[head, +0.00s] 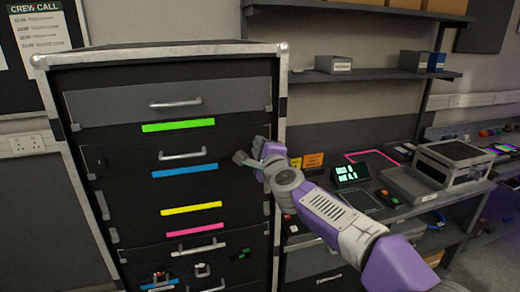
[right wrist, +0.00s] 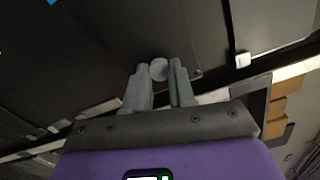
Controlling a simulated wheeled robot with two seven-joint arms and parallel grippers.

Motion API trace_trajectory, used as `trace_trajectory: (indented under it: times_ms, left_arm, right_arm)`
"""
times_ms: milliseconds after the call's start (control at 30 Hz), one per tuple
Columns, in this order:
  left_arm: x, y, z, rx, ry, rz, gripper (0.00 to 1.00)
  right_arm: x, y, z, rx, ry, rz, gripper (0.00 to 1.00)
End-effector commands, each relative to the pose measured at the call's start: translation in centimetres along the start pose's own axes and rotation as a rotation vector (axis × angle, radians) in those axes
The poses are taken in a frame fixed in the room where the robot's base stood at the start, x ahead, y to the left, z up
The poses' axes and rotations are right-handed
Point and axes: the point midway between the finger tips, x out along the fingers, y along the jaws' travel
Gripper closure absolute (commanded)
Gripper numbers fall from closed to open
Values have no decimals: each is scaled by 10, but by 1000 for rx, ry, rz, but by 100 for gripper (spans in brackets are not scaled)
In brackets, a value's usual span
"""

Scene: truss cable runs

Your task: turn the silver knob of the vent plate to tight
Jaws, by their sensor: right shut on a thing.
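The silver knob (right wrist: 159,69) shows in the right wrist view as a small round pale disc between the two fingertips. It sits on a dark panel (right wrist: 105,50), which I take to be the vent plate; no label on it can be read. My right gripper (right wrist: 158,82) is shut on the knob, one finger on each side. In the head view my right gripper (head: 248,158) is at the right part of the dark cabinet front, and the knob is hidden or too small to make out there. My left gripper is not in view.
The tall black cabinet (head: 165,57) has silver edges, handles and coloured strips (head: 180,126). A second pale fitting (right wrist: 242,60) is right of the fingers in the wrist view. A cluttered bench with a grey device (head: 447,165) stands right, under shelves (head: 365,75).

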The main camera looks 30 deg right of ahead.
Motion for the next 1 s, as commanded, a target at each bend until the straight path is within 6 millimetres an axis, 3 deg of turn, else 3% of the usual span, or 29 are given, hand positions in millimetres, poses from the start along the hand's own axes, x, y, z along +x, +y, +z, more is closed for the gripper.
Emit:
trace_trajectory:
  times_ms: [467, 500, 633, 1000]
  left_arm:
    - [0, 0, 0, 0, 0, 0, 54]
    - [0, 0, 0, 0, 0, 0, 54]
    - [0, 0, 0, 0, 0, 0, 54]
    - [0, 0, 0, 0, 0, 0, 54]
  right_arm:
    - [0, 1, 0, 15, 0, 1, 100]
    - [0, 1, 0, 14, 0, 1, 71]
    - [0, 0, 0, 14, 0, 1, 51]
    - [-4, 0, 0, 13, 0, -1, 50]
